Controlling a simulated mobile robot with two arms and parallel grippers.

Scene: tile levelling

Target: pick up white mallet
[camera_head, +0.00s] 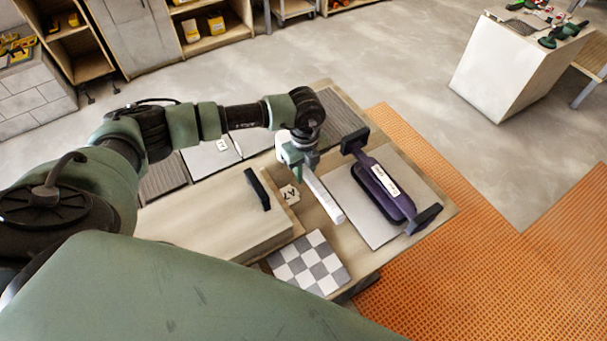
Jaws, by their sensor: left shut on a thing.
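My left gripper (297,152) reaches in from the left over the worktable (362,262) and is seen from above. It is shut on a long white piece, which I take to be the white mallet (325,200). The white part slants down and right from the jaws. The gripper hides the held end, and I cannot tell whether the mallet is clear of the table. My right gripper is not in view.
A purple tool with black ends (380,187) lies on a pale slab just right of the mallet. Orange matting (470,265) covers the floor at right.

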